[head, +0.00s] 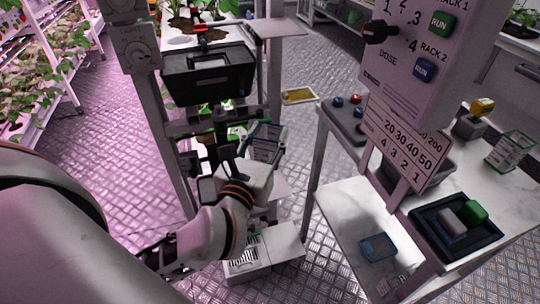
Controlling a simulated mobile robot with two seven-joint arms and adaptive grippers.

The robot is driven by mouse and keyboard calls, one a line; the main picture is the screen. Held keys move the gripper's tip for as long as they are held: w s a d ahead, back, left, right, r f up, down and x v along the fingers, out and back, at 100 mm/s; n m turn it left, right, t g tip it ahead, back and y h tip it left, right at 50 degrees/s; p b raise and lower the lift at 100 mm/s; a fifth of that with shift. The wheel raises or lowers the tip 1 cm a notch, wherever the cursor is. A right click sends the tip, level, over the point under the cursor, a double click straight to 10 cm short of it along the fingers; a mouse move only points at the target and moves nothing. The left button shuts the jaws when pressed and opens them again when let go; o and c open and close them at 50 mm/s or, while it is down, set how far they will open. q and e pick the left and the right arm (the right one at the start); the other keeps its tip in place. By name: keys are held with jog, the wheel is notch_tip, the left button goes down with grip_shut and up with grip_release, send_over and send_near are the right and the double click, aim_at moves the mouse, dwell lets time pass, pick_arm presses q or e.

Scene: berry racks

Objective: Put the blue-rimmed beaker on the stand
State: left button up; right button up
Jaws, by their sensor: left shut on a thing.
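A clear beaker with a dark bluish rim and pale markings (266,139) is at the middle of the head view, beside the rack column. My left gripper (240,158) reaches in from the left and is shut on this beaker; its fingers are partly hidden by the wrist and the dark rack parts. The beaker looks slightly tilted in the picture. A white stand-like unit with a grille (246,262) is below my wrist, near the floor; I cannot tell if it is the stand. My right gripper is not in view.
A green-rimmed beaker (511,150) is on the right bench. A black tray (428,222) there holds green and grey blocks. A blue-rimmed dish (378,247) is on the lower shelf. A dosing panel (415,55) overhangs the bench. A black bin (208,75) is on the rack.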

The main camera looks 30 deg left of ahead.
pick_arm(q)
jog(key=w+a+f+n+g+y+b, duration=0.1)
jog(key=w+f+n+g+y+b, duration=0.25)
jog(key=f+b, duration=0.4)
jog(key=w+f+n+g+y+b, duration=0.25)
jog(key=w+f+y+b, duration=0.2)
jog(key=f, duration=0.65)
jog(key=shift+n+y, duration=0.4)
jog(key=shift+y, duration=0.2)
jog(key=b+x, duration=0.3)
jog(key=x, duration=1.4)
jog(key=shift+w+a+r, duration=0.1)
jog(key=shift+a+r, duration=0.1)
jog(key=shift+a, duration=0.2)
jog(key=shift+f+b, duration=0.35)
jog(key=shift+f, duration=0.45)
jog(key=shift+r, duration=0.2)
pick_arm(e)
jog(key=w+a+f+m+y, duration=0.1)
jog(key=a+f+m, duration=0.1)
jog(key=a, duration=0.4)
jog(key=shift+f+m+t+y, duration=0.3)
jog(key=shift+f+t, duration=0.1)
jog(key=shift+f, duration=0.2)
pick_arm(q)
jog(key=shift+f, duration=0.1)
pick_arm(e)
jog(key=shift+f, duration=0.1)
